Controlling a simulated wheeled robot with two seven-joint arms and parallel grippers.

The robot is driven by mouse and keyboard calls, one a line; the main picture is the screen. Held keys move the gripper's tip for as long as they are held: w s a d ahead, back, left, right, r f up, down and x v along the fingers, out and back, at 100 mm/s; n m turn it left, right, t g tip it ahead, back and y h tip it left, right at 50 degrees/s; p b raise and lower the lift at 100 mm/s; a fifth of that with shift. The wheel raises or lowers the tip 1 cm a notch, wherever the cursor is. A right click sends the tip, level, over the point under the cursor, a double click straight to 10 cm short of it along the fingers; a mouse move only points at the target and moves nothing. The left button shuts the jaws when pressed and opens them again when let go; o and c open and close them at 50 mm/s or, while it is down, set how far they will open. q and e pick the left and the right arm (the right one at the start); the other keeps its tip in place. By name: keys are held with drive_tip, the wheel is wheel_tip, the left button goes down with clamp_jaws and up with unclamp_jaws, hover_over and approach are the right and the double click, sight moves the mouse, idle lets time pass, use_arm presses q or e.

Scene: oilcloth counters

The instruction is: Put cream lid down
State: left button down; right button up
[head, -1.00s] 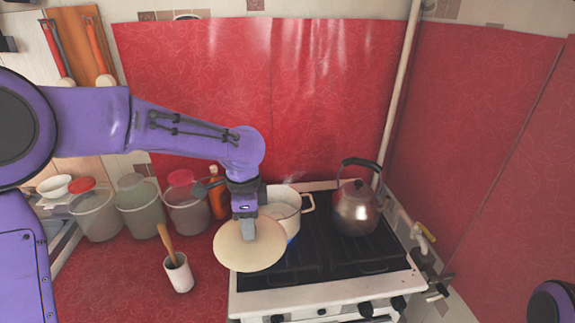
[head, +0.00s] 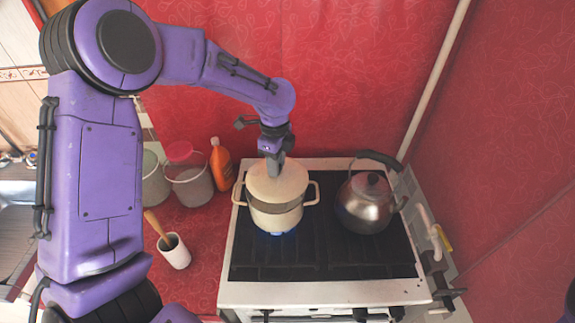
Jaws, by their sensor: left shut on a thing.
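The cream lid (head: 277,183) is over the cream two-handled pot (head: 276,217) on the stove in the head view. It looks roughly level and covers most of the pot's opening. A darker band shows below its front edge, and I cannot tell whether the lid touches the rim all round. My left gripper (head: 273,165) is above the lid and shut on it, hiding its knob. My right gripper is not in view.
A metal kettle (head: 368,203) stands on the stove (head: 320,260) right of the pot. A blue flame shows under the pot. An orange bottle (head: 221,164), jars (head: 190,183) and a white utensil cup (head: 175,252) stand left of the stove. The front burners are clear.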

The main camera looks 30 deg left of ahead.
sight(272, 178)
use_arm(q)
drive_tip(key=f, duration=0.1)
drive_tip(key=s+f, duration=0.1)
drive_tip(key=f, duration=0.1)
drive_tip(key=shift+s, duration=0.25)
drive_tip(key=shift+s+r, duration=0.2)
drive_tip(key=shift+s, duration=0.15)
drive_tip(key=c, duration=1)
unclamp_jaws()
drive_tip(key=shift+w+f, duration=0.15)
drive_tip(key=shift+w, duration=0.1)
drive_tip(key=shift+o, duration=1.1)
drive_tip(key=shift+w+f, duration=0.2)
drive_tip(key=shift+w, duration=0.3)
drive_tip(key=shift+s+r, duration=0.15)
drive_tip(key=shift+s, duration=0.1)
wheel_tip(272, 178, up, 12)
drive_tip(key=b, duration=0.2)
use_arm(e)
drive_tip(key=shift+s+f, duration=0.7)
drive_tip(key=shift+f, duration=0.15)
